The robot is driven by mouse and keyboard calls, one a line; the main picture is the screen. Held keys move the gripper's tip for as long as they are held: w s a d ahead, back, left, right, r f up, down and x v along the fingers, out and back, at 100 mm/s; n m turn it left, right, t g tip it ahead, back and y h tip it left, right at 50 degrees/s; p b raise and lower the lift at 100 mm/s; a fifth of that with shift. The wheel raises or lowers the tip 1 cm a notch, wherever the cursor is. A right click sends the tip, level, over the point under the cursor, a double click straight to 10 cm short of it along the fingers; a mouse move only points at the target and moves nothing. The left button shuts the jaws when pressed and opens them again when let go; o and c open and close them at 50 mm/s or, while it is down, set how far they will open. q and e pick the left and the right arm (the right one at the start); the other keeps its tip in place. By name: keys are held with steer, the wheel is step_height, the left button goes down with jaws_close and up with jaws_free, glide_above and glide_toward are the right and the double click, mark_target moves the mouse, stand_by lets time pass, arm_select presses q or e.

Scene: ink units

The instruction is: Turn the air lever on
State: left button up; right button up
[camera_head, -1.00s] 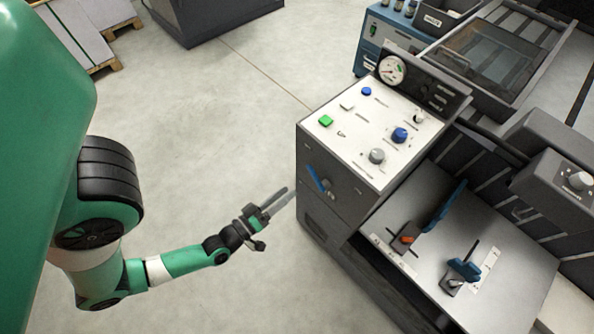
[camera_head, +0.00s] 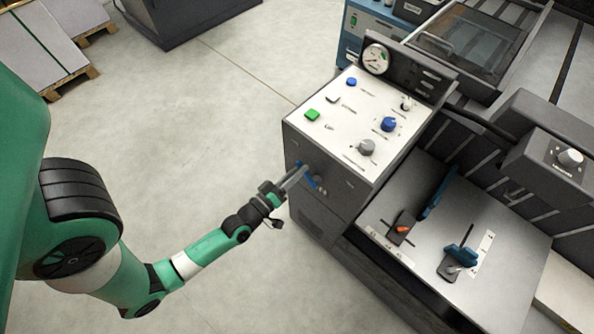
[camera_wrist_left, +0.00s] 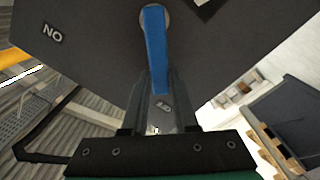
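The blue air lever (camera_head: 312,182) is on the dark front face of the control box. In the left wrist view the lever (camera_wrist_left: 155,48) hangs from its round pivot towards a small label (camera_wrist_left: 163,105) that I cannot read clearly. A label that reads as ON upside down (camera_wrist_left: 52,33) is on the face to the left. My left gripper (camera_head: 298,174) is at the lever. Its two fingers (camera_wrist_left: 158,100) are apart, with the lever's free end between them; I cannot tell whether they touch it. My right gripper is not in view.
The box's white top panel (camera_head: 345,130) carries buttons and knobs, with a gauge (camera_head: 376,58) behind. A grey bed (camera_head: 440,225) with two blue-handled levers lies to the right. The floor (camera_head: 200,120) around my left arm is clear. Pallets (camera_head: 75,85) stand at the far left.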

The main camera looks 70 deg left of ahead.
arm_select(q)
jaws_close()
stand_by(1.0)
